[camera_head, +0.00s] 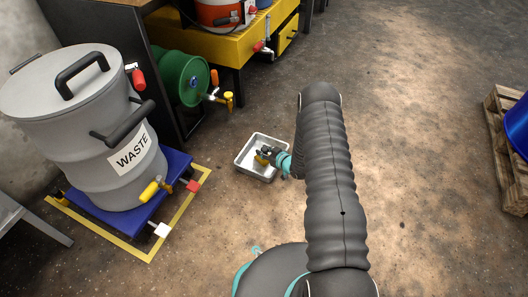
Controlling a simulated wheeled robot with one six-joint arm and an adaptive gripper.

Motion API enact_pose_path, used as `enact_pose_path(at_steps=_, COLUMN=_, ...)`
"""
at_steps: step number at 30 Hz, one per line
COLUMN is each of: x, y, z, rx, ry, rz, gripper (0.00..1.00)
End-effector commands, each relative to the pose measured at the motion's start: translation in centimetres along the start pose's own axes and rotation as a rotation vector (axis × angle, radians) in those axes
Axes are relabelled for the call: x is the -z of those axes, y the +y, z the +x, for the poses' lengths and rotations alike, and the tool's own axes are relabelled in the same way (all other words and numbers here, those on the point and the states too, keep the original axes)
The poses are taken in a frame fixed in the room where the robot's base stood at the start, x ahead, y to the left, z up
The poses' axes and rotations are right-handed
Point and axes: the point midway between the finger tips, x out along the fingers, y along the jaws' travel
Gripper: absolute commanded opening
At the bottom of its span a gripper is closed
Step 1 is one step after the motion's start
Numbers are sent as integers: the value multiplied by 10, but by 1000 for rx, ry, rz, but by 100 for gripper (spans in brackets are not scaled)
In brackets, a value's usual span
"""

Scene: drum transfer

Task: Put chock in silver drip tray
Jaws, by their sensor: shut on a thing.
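The silver drip tray (241,166) lies on the floor near the middle of the view, a shallow square pan with a raised rim. My gripper (264,155) is over the tray, reaching in from its right side. The fingers hide part of the chock. I cannot tell whether the chock touches the tray floor.
A grey drum marked WASTE (75,125) stands on a blue base (125,211) with yellow floor marking at left. A green drum (181,77) and a yellow stand (225,45) are behind. A wooden pallet (506,100) is at right. The floor between is clear.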

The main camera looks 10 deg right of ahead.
Motion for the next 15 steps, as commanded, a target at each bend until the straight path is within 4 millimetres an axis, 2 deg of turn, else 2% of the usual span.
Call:
enact_pose_path(at_steps=1, x=-1, y=0, z=0, rx=0, ry=0, rz=0, gripper=37)
enact_pose_path(at_steps=3, x=0, y=0, z=0, rx=0, ry=0, rz=0, gripper=55)
enact_pose_path(at_steps=15, x=4, y=0, z=-2, rx=0, ry=0, rz=0, gripper=55)
